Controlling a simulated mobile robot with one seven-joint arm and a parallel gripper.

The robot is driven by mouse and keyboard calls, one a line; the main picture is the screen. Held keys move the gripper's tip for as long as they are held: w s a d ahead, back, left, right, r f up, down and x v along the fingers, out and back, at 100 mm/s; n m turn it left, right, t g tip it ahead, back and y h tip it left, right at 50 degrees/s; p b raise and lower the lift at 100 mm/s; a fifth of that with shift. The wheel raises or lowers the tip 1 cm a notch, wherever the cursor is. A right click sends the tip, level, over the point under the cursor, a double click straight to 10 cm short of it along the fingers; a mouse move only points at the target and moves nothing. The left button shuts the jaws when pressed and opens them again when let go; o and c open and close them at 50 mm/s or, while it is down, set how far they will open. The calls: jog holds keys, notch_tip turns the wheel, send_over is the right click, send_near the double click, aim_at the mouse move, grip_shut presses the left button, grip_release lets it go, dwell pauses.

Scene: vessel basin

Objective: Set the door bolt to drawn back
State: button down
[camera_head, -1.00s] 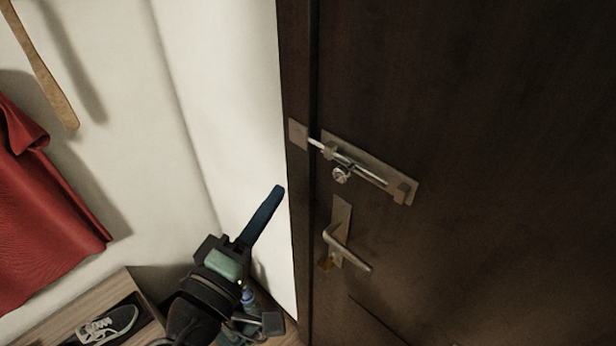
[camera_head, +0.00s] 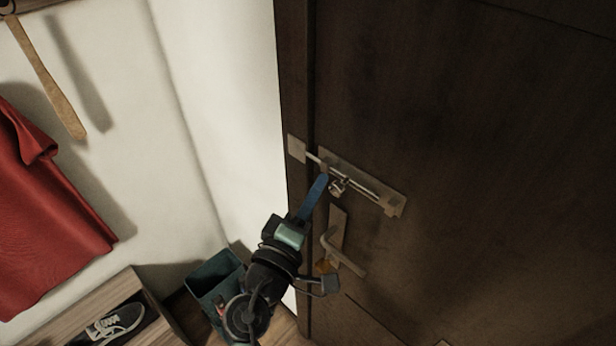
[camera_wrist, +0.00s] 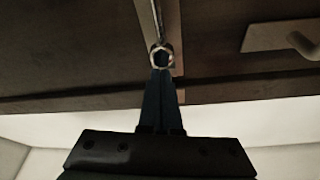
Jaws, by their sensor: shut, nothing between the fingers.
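The door bolt (camera_head: 368,186) is a metal rod on a plate, mounted at a slant on the dark door. Its rod reaches left from the plate to the keeper (camera_head: 296,149) on the door frame. A round knob (camera_head: 337,187) hangs from the rod near the plate's left end; in the wrist view the knob (camera_wrist: 162,56) looks like a ring. My gripper (camera_head: 322,178) is shut and empty, its blue fingertips just left of the knob in the head view. In the wrist view the fingertips (camera_wrist: 160,74) are right at the knob; I cannot tell whether they touch.
The door handle (camera_head: 340,255) is just below the bolt, close to my wrist. A red coat (camera_head: 45,200) hangs on the left wall. A dark bin (camera_head: 215,283) and a wooden shoe shelf (camera_head: 95,300) with a shoe (camera_head: 115,325) stand lower left. The door's right side is clear.

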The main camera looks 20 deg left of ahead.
jog(key=d, duration=0.1)
jog(key=s+d, duration=0.1)
jog(key=d, duration=0.1)
jog(key=s+d, duration=0.1)
jog(key=d, duration=0.1)
jog(key=shift+d, duration=0.2)
jog(key=shift+w+a, duration=0.1)
jog(key=shift+w, duration=0.05)
dwell(0.3)
